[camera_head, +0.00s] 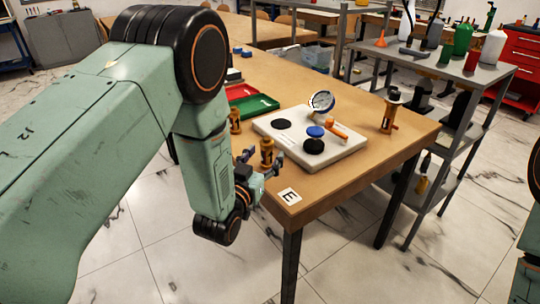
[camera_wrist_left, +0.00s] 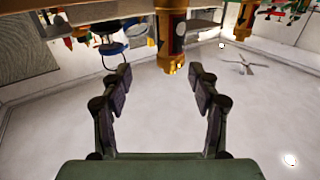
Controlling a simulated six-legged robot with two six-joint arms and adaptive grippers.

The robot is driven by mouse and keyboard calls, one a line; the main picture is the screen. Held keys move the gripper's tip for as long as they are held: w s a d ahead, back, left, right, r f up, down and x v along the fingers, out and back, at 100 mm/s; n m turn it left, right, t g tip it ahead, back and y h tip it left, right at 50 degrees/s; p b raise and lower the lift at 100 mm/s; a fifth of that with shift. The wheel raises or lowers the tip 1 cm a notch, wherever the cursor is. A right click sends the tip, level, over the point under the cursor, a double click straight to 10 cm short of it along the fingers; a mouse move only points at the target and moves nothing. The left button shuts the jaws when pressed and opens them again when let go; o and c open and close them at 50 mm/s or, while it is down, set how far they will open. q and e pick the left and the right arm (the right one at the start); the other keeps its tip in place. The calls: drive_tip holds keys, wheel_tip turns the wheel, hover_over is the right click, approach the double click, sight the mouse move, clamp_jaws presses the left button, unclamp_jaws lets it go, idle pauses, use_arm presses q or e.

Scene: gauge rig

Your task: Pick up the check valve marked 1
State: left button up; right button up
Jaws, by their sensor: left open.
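A brass-coloured valve (camera_head: 267,152) stands upright near the front left edge of the table. My left gripper (camera_head: 262,166) is open beside it, at the table's edge. In the left wrist view the same-coloured valve (camera_wrist_left: 171,38) shows beyond the fingertips, roughly between the two open fingers (camera_wrist_left: 163,82); it looks upside down there. A second brass valve (camera_head: 235,120) stands farther back, and a third, taller one (camera_head: 390,110) stands at the right of the table. I cannot read a number on any of them. My right gripper is out of view.
A white gauge plate (camera_head: 345,150) with a gauge (camera_head: 321,102), a blue-topped knob (camera_head: 315,132) and an orange handle lies right of the near valve. Red and green trays (camera_head: 257,108) lie behind. A card marked E (camera_head: 289,197) lies at the front corner. A grey shelf (camera_head: 470,70) stands right.

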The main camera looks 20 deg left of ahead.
sight(266, 149)
use_arm(q)
drive_tip(key=w+a, duration=0.1)
drive_tip(key=w+a+f, duration=0.1)
drive_tip(key=shift+w+b, duration=0.35)
drive_tip(key=shift+b, duration=0.05)
drive_tip(key=shift+w+d+r+b, duration=0.15)
drive_tip(key=shift+w+d, duration=0.25)
drive_tip(key=shift+w, duration=0.1)
drive_tip(key=shift+w+d+r+b, duration=0.1)
drive_tip(key=shift+w+d+b, duration=0.05)
drive_tip(key=shift+w+d, duration=0.25)
drive_tip(key=shift+w, duration=0.35)
drive_tip(key=shift+w+a+f, duration=0.25)
drive_tip(key=shift+w+a, duration=0.05)
drive_tip(key=shift+a, duration=0.25)
drive_tip(key=shift+s+d+r, duration=0.15)
drive_tip(key=shift+d+r, duration=0.1)
drive_tip(key=shift+d, duration=0.25)
drive_tip(key=c, duration=0.4)
drive_tip(key=shift+a+f, duration=0.15)
drive_tip(key=shift+a, duration=0.2)
drive_tip(key=c, duration=0.3)
drive_tip(key=shift+c, duration=0.8)
drive_tip(key=shift+d, duration=0.2)
drive_tip(key=c, duration=0.3)
clamp_jaws()
drive_tip(key=shift+a, duration=0.15)
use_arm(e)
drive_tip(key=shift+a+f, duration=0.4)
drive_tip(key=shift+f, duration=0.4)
